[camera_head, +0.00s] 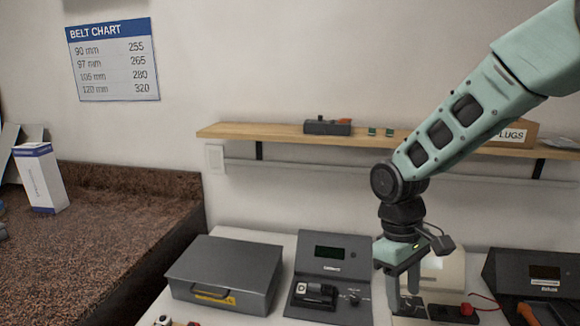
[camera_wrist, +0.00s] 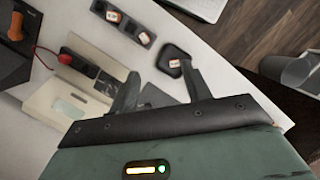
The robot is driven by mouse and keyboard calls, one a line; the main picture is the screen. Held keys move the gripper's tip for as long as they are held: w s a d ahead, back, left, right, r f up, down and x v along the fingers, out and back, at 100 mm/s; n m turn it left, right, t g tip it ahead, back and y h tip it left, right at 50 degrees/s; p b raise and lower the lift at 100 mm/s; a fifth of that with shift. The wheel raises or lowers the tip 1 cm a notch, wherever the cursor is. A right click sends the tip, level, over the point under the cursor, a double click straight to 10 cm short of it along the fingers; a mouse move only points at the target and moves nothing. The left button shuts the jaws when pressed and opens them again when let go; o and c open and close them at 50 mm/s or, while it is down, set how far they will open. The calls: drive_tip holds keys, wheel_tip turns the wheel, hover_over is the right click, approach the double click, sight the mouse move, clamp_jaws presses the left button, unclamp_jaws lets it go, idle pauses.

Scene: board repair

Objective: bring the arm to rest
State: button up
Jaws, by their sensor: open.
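My arm comes in from the upper right of the head view and bends down at the wrist. My gripper (camera_head: 408,308) hangs with its fingers pointing down over the white bench, in front of a pale instrument (camera_head: 446,272). In the wrist view my gripper (camera_wrist: 157,85) has its two dark fingers spread apart, with nothing held between them. A pale panel with a small screen (camera_wrist: 72,106) lies beside the left finger. Whether the fingertips touch anything below is unclear.
A grey case (camera_head: 225,272) and a dark station with a display (camera_head: 333,262) stand left of my gripper. Another dark device (camera_head: 535,285) is at right. A wooden shelf (camera_head: 260,131) runs behind the arm. A small black tray (camera_wrist: 124,24) lies on the bench.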

drive_tip(key=s+a+r+t+y, duration=0.1)
drive_tip(key=s+a+r, duration=0.1)
drive_tip(key=s, duration=0.8)
drive_tip(key=s+a+r+t+y, duration=0.1)
drive_tip(key=s+a+r, duration=0.2)
drive_tip(key=s, duration=0.7)
drive_tip(key=shift+a, duration=0.8)
drive_tip(key=shift+s+r, duration=0.1)
